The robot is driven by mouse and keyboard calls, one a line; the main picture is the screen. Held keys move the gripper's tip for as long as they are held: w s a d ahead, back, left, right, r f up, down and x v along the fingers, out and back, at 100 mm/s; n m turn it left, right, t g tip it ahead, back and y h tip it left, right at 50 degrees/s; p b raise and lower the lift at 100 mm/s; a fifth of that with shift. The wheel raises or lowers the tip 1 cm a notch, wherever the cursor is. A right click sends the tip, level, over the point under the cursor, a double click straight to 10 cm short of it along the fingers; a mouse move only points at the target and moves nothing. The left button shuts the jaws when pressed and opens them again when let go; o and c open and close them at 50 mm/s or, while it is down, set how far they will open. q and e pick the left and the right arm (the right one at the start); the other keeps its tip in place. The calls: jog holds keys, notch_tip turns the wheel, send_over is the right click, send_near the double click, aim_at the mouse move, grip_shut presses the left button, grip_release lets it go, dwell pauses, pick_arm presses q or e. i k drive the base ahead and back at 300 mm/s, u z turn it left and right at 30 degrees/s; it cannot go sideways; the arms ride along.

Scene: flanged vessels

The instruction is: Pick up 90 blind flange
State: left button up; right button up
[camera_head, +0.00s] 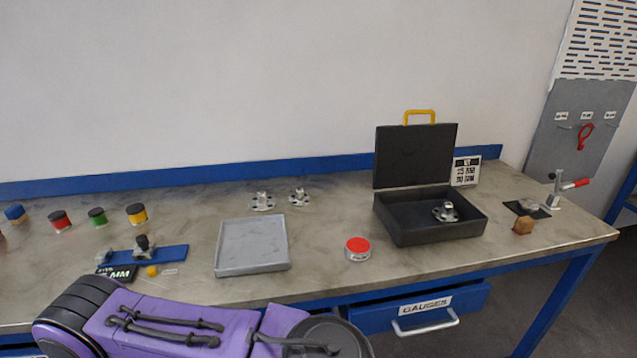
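Two small silver flanges with raised hubs stand on the table near the back, a left one (263,202) and a right one (299,197). A third silver flange (446,212) with a hub sits inside the open black case (408,224). I cannot read a size on any of them, so I cannot tell which is the 90 blind flange. Neither of my grippers is in view. A purple and black arm link of mine crosses the bottom left and hides part of the table's front edge.
A grey tray (252,268) and a red-topped round tin (357,249) stand in front. Coloured pots, including a yellow one (137,213), and a blue fixture (168,255) are at left. A small sign (465,171), a wooden block (522,226) and a red-handled clamp (556,190) are at right.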

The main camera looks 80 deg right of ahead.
aim_at(445, 214)
jog(key=z, duration=2.85)
